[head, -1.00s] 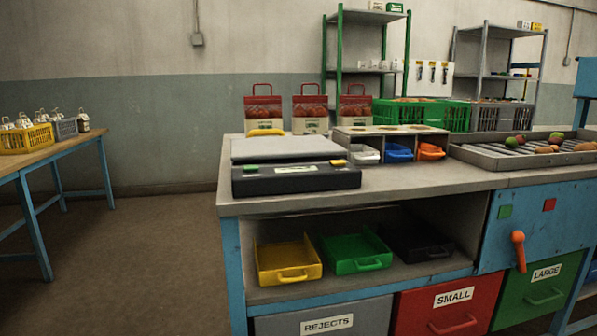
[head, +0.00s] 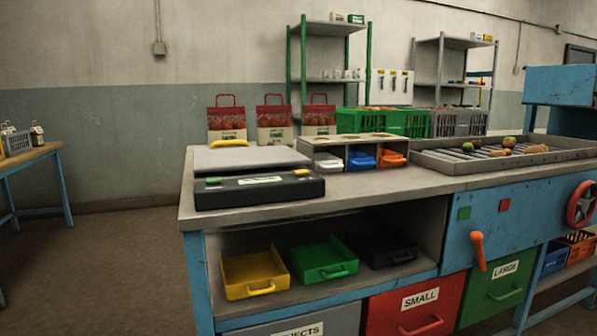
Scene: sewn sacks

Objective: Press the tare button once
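A scale with a flat grey weighing plate (head: 247,159) and a black front housing (head: 262,193) stands on the left part of the workbench. Its front housing carries a green button (head: 213,181) at the left, a pale display (head: 260,181) in the middle and a yellow button (head: 301,172) at the right. Any lettering on the buttons is too small to read, so I cannot tell which is tare. My gripper is not in view.
An orange lever (head: 478,250) and a red handwheel (head: 581,204) are on the blue front.

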